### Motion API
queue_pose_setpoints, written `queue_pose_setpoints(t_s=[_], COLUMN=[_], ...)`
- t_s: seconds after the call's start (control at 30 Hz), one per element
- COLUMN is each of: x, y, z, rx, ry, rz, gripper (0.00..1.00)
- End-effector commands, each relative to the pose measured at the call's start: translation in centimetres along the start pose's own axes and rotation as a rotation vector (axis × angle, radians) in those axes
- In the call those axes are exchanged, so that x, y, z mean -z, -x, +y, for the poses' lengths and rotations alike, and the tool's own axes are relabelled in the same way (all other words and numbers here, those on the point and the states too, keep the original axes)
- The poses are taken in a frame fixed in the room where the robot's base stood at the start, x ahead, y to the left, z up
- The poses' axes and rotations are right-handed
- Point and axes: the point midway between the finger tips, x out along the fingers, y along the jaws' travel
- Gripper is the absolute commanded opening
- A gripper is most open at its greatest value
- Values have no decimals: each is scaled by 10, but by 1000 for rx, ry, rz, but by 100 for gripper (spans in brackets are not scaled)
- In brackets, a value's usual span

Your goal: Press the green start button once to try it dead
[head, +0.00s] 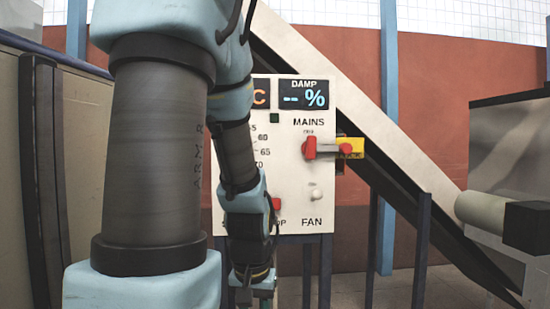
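A white control panel (345,200) stands on dark legs behind my arm. My arm hides much of its left side. I see no green start button; that part of the panel is covered by my arm. A red button (276,204) shows at the arm's right edge, above lettering ending in "OP". A small dark green square (274,118) sits below the displays. My gripper (254,290) is low in the picture, below the panel face and mostly cut off or hidden behind my wrist, so its fingers cannot be made out.
A red MAINS switch (310,148) has a grey bar leading to a yellow tag (350,148) at the panel's right edge. A white FAN toggle (315,194) is below. The DAMP display (304,95) reads "-- %". A sloping conveyor (390,150) passes behind; machinery (510,200) stands right.

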Motion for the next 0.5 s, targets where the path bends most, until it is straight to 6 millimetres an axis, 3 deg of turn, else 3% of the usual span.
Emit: queue_pose_setpoints(t_s=[0.03, 0.27, 0.5], x=[0, 0, 0], y=[0, 0, 0], z=[0, 0, 0], rx=[0, 0, 0], ry=[0, 0, 0], rz=[0, 0, 0], gripper=[27, 2, 0])
